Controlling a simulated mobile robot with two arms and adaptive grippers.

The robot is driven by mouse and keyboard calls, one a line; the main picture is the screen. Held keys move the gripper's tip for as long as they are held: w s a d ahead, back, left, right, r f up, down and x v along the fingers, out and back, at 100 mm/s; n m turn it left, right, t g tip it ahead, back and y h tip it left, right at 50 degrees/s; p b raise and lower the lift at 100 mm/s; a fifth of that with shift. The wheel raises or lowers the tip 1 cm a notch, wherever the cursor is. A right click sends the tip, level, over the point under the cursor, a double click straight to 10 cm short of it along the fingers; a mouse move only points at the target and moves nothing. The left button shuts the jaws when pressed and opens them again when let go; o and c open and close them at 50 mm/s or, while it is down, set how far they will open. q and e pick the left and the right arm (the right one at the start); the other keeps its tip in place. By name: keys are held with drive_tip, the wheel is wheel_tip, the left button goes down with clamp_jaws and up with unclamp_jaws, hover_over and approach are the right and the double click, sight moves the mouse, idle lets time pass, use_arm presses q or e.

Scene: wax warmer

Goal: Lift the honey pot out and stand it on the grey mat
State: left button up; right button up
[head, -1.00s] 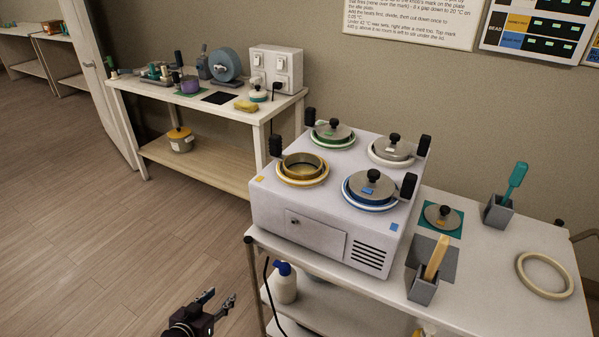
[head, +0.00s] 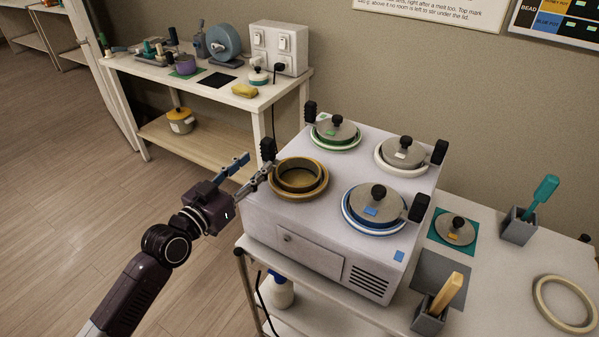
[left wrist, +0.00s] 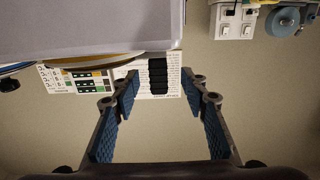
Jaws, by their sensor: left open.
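The honey pot (head: 298,177), ochre and lidless, sits in the front-left well of the white warmer (head: 285,222). Its upright black handle (head: 267,150) stands on the pot's left side. My left gripper (head: 257,166) is open and empty, just left of the pot and near the handle. In the left wrist view, a black ribbed handle (left wrist: 158,76) shows between the open fingers (left wrist: 162,88), seemingly beyond their tips; I see no contact. The grey mat (head: 443,272) lies bare on the cart top, right of the warmer.
Three lidded pots, green (head: 336,132), white (head: 402,153) and blue (head: 374,207), fill the other wells. A lid (head: 456,230) lies on a teal mat behind the grey mat. A grey holder (head: 428,318) with a yellow spatula stands at the grey mat's front edge. A cream ring (head: 565,303) lies at right.

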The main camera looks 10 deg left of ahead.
sight(265, 154)
use_arm(q)
drive_tip(key=shift+w+d+r, duration=0.15)
drive_tip(key=shift+w+r, duration=0.05)
drive_tip(key=shift+w, duration=0.1)
drive_tip(key=shift+w+d+r+p, duration=0.2)
drive_tip(key=shift+w+p, duration=0.15)
drive_tip(key=shift+w, duration=0.1)
drive_tip(key=shift+w+d+r+p, duration=0.2)
drive_tip(key=shift+w+p, duration=0.1)
drive_tip(key=shift+w, duration=0.15)
drive_tip(key=x, duration=0.2)
drive_tip(key=shift+w+d+f+p, duration=0.15)
drive_tip(key=shift+w+f+p, duration=0.05)
drive_tip(key=shift+w+p, duration=0.1)
drive_tip(key=shift+w+d+f, duration=0.1)
drive_tip(key=shift+w, duration=0.35)
clamp_jaws()
use_arm(e)
drive_tip(key=shift+g, duration=0.3)
drive_tip(key=s, duration=0.1)
drive_tip(key=s+r, duration=0.1)
drive_tip(key=s, duration=0.1)
drive_tip(key=s+r, duration=0.1)
drive_tip(key=shift+s+a, duration=0.2)
drive_tip(key=shift+w, duration=0.25)
